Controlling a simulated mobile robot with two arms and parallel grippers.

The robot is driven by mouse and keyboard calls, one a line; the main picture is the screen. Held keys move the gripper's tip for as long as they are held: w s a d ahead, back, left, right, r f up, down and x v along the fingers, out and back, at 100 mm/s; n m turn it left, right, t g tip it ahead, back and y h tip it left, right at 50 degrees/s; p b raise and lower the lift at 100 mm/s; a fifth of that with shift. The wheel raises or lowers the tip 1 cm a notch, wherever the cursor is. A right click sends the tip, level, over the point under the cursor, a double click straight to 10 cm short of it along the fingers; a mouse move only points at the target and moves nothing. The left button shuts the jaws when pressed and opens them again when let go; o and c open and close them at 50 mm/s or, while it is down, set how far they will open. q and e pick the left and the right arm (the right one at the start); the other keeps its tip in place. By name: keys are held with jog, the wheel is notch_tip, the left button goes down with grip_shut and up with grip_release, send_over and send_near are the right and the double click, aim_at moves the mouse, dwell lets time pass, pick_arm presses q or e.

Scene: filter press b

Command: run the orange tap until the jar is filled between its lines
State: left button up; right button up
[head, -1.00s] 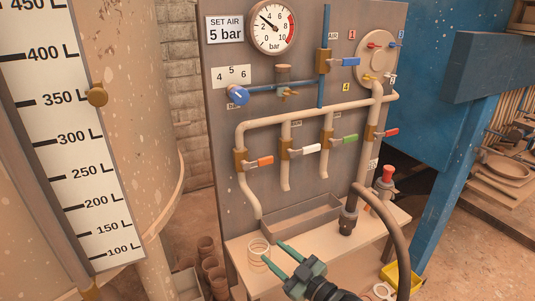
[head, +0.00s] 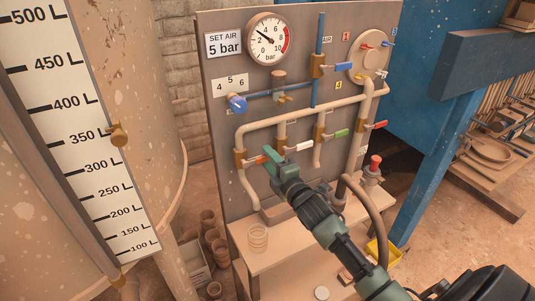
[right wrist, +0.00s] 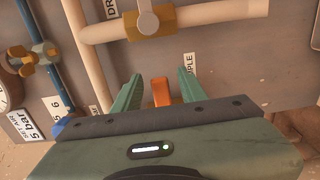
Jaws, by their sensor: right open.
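The orange tap (head: 258,160) is at the left end of the row of taps on the grey panel, its lever sticking out to the right. My right gripper (head: 270,160) is open at that lever. In the right wrist view the orange lever (right wrist: 161,92) stands between the two green fingers (right wrist: 158,88), with gaps on both sides. The clear jar (head: 257,238) stands upright on the bench, below the open end of the orange tap's pipe. Faint rings show around it; I see no liquid in it. My left gripper is out of view.
A white tap (head: 300,147), a green tap (head: 338,134) and a red tap (head: 377,125) sit to the right of the orange one. A pressure gauge (head: 268,39) is above. A large tank with a litre scale (head: 85,140) stands at left.

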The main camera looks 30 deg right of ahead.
jog(key=shift+w, duration=0.55)
grip_shut()
dwell(1.1)
